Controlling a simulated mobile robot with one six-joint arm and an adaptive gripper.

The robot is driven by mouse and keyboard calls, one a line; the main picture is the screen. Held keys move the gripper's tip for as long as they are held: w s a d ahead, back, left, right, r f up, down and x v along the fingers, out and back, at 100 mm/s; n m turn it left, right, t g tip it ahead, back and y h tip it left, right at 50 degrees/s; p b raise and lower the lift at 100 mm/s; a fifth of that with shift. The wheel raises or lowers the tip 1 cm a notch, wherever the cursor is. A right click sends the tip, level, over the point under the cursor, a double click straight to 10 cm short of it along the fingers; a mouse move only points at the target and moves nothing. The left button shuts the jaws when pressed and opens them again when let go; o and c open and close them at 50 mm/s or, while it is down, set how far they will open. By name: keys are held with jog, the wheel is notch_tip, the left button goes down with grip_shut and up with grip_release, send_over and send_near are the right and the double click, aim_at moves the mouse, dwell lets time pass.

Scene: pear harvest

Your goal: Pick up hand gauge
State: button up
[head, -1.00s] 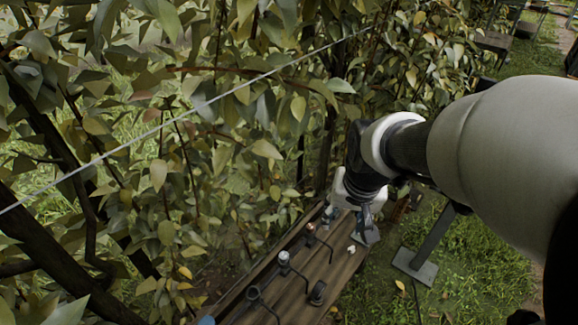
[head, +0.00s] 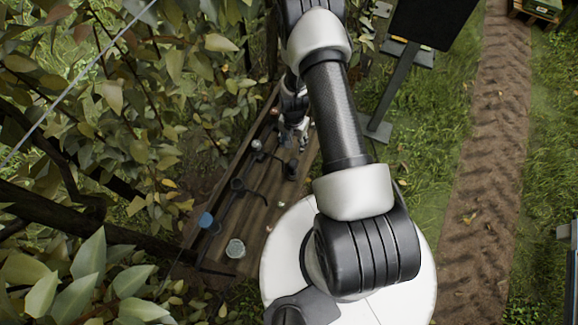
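My gripper (head: 295,138) is small in the head view, at the far end of my arm, pointing down over the far part of a wooden bench (head: 222,262). Its two fingers look apart, with nothing visible between them. I cannot tell for sure which item is the hand gauge. A small dark round item (head: 292,169) lies on the bench just below the gripper in the picture. A silver-topped item (head: 257,146) on a dark holder lies left of the gripper.
A dark holder (head: 238,185), a blue-topped item (head: 205,220) and a clear jar (head: 235,248) are on the nearer bench. Leafy branches (head: 110,90) crowd the left side. A dark panel on a post (head: 392,90) stands right of my arm. Grass and a dirt track lie further right.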

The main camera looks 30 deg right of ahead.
aim_at(293, 163)
notch_tip(293, 163, down, 12)
jog(key=b, duration=0.3)
jog(key=shift+s+f+b, duration=0.1)
jog(key=shift+f+b, duration=0.05)
jog(key=shift+b, duration=0.15)
jog(key=f, duration=0.1)
jog(key=f+b, duration=0.1)
jog(key=f, duration=0.1)
jog(key=f+b, duration=0.1)
jog(key=f, duration=0.1)
jog(key=shift+s+f, duration=0.15)
jog(key=shift+s, duration=0.15)
jog(key=shift+a, duration=0.1)
jog(key=shift+c, duration=0.5)
grip_shut()
